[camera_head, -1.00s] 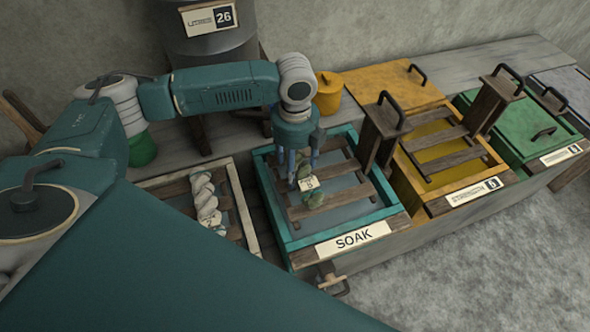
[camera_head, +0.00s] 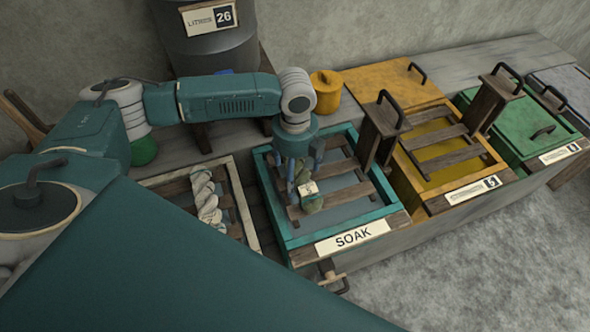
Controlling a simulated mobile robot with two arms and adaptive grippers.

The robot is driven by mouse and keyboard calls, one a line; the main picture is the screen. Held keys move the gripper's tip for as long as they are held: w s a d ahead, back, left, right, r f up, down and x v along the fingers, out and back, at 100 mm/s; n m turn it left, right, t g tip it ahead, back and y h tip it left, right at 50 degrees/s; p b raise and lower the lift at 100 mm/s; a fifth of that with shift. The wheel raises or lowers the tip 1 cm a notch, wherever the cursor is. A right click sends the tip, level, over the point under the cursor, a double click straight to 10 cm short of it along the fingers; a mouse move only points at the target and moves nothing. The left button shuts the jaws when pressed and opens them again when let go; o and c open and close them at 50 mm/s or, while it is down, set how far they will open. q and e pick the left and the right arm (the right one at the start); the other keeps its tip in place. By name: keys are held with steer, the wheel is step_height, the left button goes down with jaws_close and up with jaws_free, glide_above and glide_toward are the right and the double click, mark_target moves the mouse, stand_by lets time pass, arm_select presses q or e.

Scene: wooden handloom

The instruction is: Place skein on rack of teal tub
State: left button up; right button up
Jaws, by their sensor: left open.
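The teal tub (camera_head: 385,212) labelled SOAK stands in the middle of the head view, with a wooden slatted rack (camera_head: 357,192) across it. A green skein (camera_head: 311,200) with a pale tag lies on the rack's left part. My left gripper (camera_head: 304,184) points down over the tub, its fingers apart close to the skein's far end. Whether the fingers touch the skein cannot be told. A white twisted skein (camera_head: 206,200) lies in a pale-framed tray (camera_head: 246,208) left of the tub. My right gripper is not in view.
A wooden press block with a black handle (camera_head: 381,132) stands at the tub's right edge. A yellow tub (camera_head: 492,160) and a green-lidded tub (camera_head: 520,128) stand further right. An orange pot (camera_head: 327,92) and a grey drum (camera_head: 212,48) are behind.

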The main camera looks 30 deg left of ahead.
mark_target(295, 172)
arm_select(q)
step_height(295, 172, up, 12)
steer(key=b, duration=0.1)
stand_by(0.8)
